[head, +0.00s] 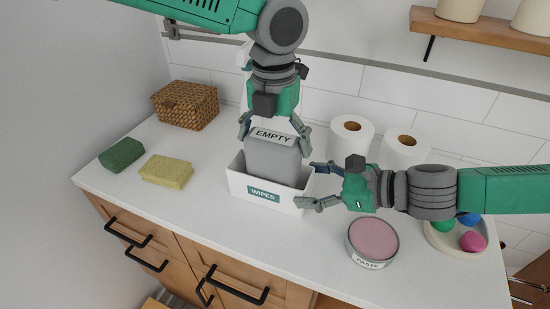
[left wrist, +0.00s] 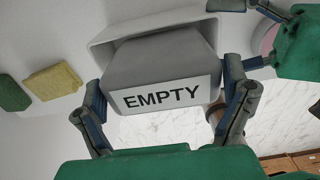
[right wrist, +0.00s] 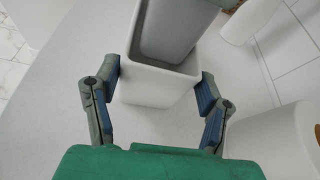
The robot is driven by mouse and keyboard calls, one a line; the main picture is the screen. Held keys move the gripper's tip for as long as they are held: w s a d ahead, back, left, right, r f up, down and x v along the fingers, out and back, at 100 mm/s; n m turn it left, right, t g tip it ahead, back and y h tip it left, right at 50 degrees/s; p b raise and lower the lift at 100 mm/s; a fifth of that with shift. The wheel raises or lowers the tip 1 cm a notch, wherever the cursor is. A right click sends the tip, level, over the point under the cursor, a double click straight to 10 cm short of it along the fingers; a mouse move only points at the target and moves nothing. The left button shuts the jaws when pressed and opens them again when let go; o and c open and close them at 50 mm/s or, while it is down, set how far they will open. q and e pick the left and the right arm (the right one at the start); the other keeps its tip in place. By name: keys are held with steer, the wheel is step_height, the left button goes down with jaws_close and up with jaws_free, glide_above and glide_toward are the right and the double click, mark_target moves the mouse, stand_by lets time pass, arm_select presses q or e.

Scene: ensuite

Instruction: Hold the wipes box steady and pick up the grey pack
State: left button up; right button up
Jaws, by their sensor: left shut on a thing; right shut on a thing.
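The white wipes box (head: 236,185), with a "WIPES" label on its front, stands on the counter. The grey pack (head: 270,160), marked "EMPTY" on its top, stands upright in the box with its upper part above the rim. My left gripper (head: 273,140) comes from above and is shut on the pack's two sides; the left wrist view shows its fingers either side of the pack (left wrist: 165,62). My right gripper (head: 312,184) is shut on the right end of the box, and the right wrist view shows the box (right wrist: 158,88) between its fingers. The pack's lower part is hidden inside the box.
A tin with a pink top (head: 373,240) and a dish of coloured balls (head: 440,238) stand at the right. Two paper rolls (head: 351,138) stand behind my right arm. A yellow sponge (head: 167,171), a green sponge (head: 122,153) and a wicker basket (head: 186,105) are at the left.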

arm_select(q)
step_height(320, 180, up, 4)
steer(key=shift+r, duration=0.25)
arm_select(e)
steer(key=o, duration=1.3)
steer(key=shift+o, duration=0.2)
